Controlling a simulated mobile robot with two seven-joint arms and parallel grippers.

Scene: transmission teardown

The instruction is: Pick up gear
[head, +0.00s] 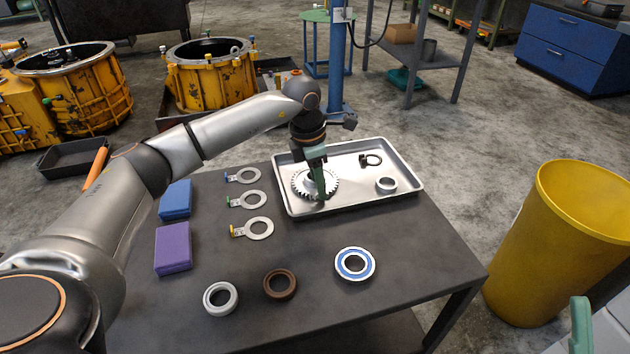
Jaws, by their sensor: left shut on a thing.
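The gear (301,187) is a silver toothed wheel with a hub. It lies in the left part of the metal tray (402,169), or very close above its floor; I cannot tell which. My left gripper (318,192), with green fingers, reaches down from above and is shut on the gear. The fingers cover part of the gear's middle and front. Of my right gripper only a green finger (581,325) shows at the bottom right edge; its other finger is out of view.
The tray also holds a small ring (386,185) and a dark clamp (370,160). On the table (330,317) lie a blue-sealed bearing (355,264), a brown ring (280,284), a pale ring (220,298), several tagged washers and two boxes. A yellow bin (555,250) stands right.

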